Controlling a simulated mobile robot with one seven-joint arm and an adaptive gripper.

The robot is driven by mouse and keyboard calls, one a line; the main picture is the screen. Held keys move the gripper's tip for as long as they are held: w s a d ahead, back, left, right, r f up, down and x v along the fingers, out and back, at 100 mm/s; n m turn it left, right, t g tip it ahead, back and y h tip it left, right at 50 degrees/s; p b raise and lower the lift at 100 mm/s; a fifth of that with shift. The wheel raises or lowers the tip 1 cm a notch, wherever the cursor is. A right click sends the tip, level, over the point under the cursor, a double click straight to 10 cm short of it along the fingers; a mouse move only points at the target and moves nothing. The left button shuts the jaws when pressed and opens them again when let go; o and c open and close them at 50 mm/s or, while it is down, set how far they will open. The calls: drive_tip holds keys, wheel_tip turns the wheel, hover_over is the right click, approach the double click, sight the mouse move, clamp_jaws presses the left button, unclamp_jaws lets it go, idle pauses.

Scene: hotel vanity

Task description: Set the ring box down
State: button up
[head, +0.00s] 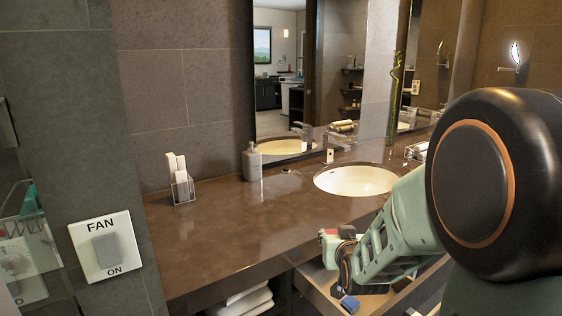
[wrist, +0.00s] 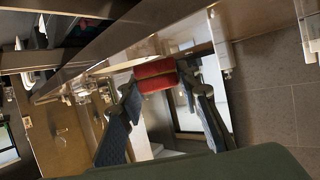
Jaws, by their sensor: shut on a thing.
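The ring box is a small red box (wrist: 155,76) with a dark seam across it. In the wrist view it sits between the fingertips of my gripper (wrist: 160,84), which is shut on it. In the head view only a small red part (head: 327,234) shows beside my gripper (head: 338,262), near the counter's front edge. One blue finger pad (head: 349,304) hangs lower. My arm hides much of the gripper there. The brown stone counter (head: 225,235) has a wide bare stretch left of the gripper.
A round white sink (head: 356,180) is set in the counter behind my gripper. A soap bottle (head: 251,162) and a clear holder with white rolls (head: 181,184) stand at the back. Below the counter, a pale open drawer (head: 318,284) juts out near my gripper; folded towels (head: 245,303) lie lower left.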

wheel_tip(320, 180, up, 18)
drive_tip(key=p, duration=1.6)
drive_tip(key=shift+r+p, duration=0.25)
drive_tip(key=shift+p, duration=0.05)
drive_tip(key=shift+w+a+f, duration=0.1)
drive_tip(key=shift+w+a, duration=0.05)
drive_tip(key=s+a+f+n+g+y+b, duration=0.2)
drive_tip(key=a+f+n+y+b, duration=0.5)
drive_tip(key=a+f+b, duration=0.5)
drive_tip(key=shift+s+a+f+g+y+b, duration=0.3)
drive_tip(key=shift+s+a+y+b, duration=0.25)
drive_tip(key=shift+b, duration=2.6)
drive_tip(key=shift+d, duration=0.1)
